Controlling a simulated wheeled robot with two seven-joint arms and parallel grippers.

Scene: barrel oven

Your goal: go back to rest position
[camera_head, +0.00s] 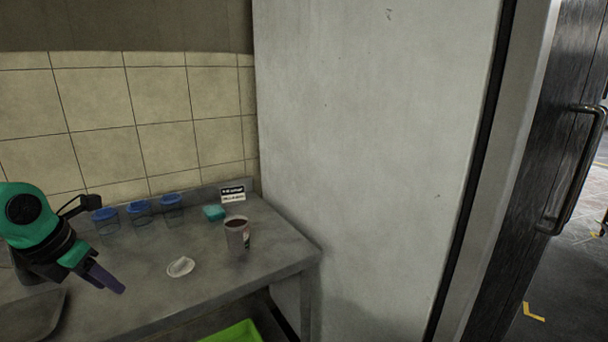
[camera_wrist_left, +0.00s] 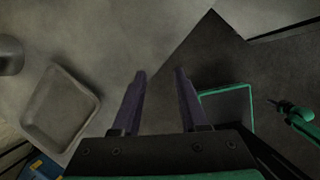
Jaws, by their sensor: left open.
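My left gripper (camera_head: 108,281) is over the left part of the grey metal table (camera_head: 205,292) in the head view, with its purple fingers pointing down and right. In the left wrist view the two fingers (camera_wrist_left: 160,74) stand apart, with nothing between them. The gripper is open and empty. My right gripper does not show in the head view. A green and dark shape (camera_wrist_left: 300,121) at the right of the wrist view is too unclear to name.
The table holds a cup (camera_head: 237,235), a white lid-like piece (camera_head: 181,267), blue-lidded jars (camera_head: 139,215), a teal block (camera_head: 214,213) and a small sign (camera_head: 232,194). A tray (camera_wrist_left: 60,108) lies left in the wrist view. A green crate (camera_head: 236,332) is below the table.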

